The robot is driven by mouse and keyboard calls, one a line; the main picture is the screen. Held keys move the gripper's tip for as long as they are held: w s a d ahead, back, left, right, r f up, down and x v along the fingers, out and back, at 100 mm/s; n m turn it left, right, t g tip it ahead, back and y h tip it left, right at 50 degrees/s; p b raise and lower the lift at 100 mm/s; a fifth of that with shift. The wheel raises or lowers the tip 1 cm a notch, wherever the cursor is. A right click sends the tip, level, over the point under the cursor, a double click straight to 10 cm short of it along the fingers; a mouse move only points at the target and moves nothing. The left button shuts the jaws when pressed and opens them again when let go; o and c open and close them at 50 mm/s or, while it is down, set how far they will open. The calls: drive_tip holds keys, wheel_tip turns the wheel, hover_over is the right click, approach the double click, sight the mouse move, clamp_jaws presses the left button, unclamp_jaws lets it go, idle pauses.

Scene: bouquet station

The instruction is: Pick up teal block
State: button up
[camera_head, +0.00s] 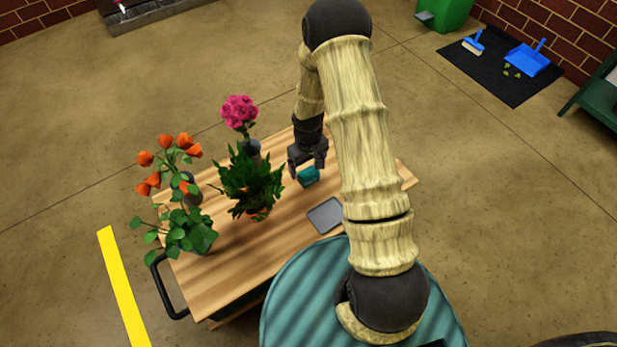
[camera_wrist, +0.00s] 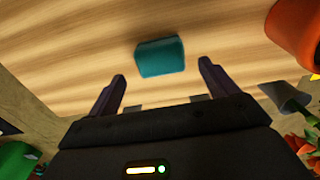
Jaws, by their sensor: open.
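The teal block (camera_head: 308,176) sits on the wooden table (camera_head: 240,275), just below my gripper (camera_head: 308,168) in the head view. In the wrist view the teal block (camera_wrist: 160,57) lies on the wood grain, a little beyond the fingertips and roughly centred between them. My gripper (camera_wrist: 162,75) is open, with its two dark fingers spread apart and nothing between them. From these views I cannot tell the exact height of the fingertips above the table.
A leafy green plant (camera_head: 250,182), pink flowers (camera_head: 240,110) and orange flowers (camera_head: 180,146) stand to the left. An orange pot (camera_wrist: 300,32) shows at the wrist view's right. The table's front middle is clear.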

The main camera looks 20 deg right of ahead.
sight(308, 172)
wheel_tip(308, 172, down, 4)
drive_tip(key=shift+s+a+r+b, duration=0.1)
drive_tip(key=shift+b, duration=0.9)
drive_tip(key=c, duration=1.1)
wheel_tip(308, 172, up, 10)
drive_tip(key=p, duration=0.5)
drive_tip(key=shift+c, duration=0.2)
